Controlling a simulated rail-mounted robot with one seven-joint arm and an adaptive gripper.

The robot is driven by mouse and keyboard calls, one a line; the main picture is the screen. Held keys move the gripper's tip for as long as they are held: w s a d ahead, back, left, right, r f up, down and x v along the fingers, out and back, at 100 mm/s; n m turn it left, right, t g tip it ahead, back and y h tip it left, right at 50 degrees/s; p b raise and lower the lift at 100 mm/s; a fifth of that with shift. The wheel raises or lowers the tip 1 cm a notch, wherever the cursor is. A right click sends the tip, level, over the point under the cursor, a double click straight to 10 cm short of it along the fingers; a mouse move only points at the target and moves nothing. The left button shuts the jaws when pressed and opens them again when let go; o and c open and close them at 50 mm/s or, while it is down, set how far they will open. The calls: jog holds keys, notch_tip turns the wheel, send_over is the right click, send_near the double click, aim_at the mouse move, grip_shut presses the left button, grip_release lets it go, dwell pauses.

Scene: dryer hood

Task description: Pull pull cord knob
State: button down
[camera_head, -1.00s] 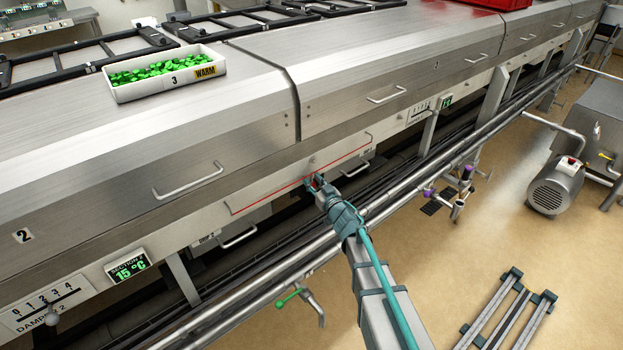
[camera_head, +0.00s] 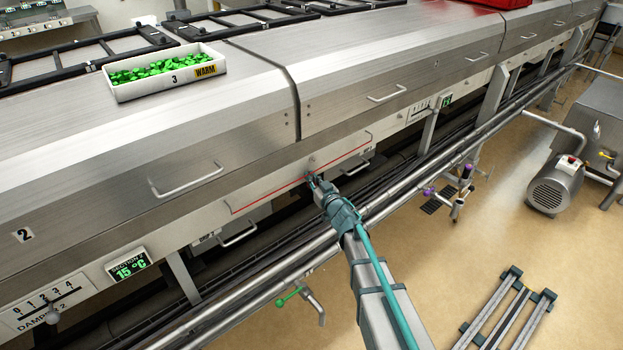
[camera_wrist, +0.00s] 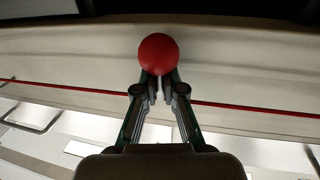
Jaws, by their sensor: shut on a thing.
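The pull cord knob (camera_wrist: 158,54) is a red ball in the wrist view, at the tips of my gripper (camera_wrist: 157,86). The fingers are closed in on it from below in that view. The red cord (camera_wrist: 80,88) runs across the pale panel on both sides of the fingers. In the head view the red cord (camera_head: 270,193) runs along the front panel of the hood. My gripper (camera_head: 311,178) reaches that panel at the cord. The knob is too small or hidden by the gripper to make out there.
A pipe rail (camera_head: 270,283) runs along the front below my arm. Handles (camera_head: 190,180) stick out from the steel hood. A white bin (camera_head: 165,74) of green pieces stands on top. A motor (camera_head: 555,187) stands at right on open floor.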

notch_tip(320, 180, down, 3)
jog(key=shift+f+b, duration=0.2)
jog(key=shift+b, duration=0.4)
jog(key=shift+r, duration=0.1)
jog(key=c, duration=1.2)
grip_release()
jog(key=shift+c, duration=0.2)
jog(key=v, duration=1.2)
